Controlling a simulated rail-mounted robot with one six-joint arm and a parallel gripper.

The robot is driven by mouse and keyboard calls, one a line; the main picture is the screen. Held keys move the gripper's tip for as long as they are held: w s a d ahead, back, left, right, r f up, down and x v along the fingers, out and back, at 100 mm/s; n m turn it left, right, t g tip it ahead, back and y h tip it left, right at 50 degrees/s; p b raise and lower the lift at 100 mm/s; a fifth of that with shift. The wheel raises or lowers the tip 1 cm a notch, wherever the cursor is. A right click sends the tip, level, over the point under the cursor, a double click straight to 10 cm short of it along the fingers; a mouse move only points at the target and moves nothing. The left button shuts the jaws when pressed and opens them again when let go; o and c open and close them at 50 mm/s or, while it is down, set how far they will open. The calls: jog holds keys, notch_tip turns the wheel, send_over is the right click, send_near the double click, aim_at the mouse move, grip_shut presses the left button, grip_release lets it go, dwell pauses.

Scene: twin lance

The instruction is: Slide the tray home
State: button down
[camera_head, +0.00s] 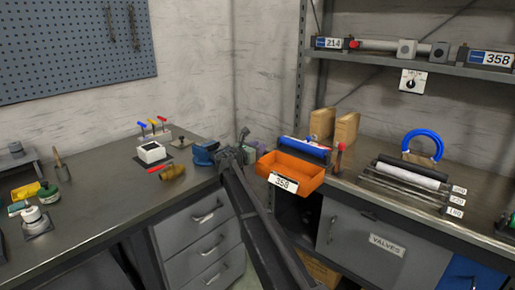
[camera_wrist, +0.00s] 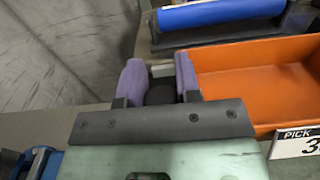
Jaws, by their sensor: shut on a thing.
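The orange tray (camera_head: 313,182) is open and looks empty. It sits at the front edge of the right bench, its front jutting past the edge, with a white label (camera_head: 283,182) reading 358. My gripper (camera_head: 246,150) is at the tray's left side. In the wrist view my gripper (camera_wrist: 160,80) has its purple fingers shut at the left end of the tray (camera_wrist: 255,75). A small grey-white part (camera_wrist: 163,71) shows between them. The fingers hide where it meets the tray.
A blue roller (camera_head: 304,147) lies right behind the tray, with a red-topped lever (camera_head: 340,148) at its right. Wooden blocks (camera_head: 346,130) stand behind. A roller rack (camera_head: 410,178) is further right. A blue object (camera_head: 204,153) sits left of my gripper.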

jog(key=c, duration=0.8)
grip_release()
jog(key=shift+w+a, duration=0.2)
jog(key=shift+a, duration=0.05)
jog(key=shift+s+a, duration=0.15)
jog(key=shift+s, duration=0.1)
jog(key=v, duration=1)
jog(key=shift+s+a, duration=0.1)
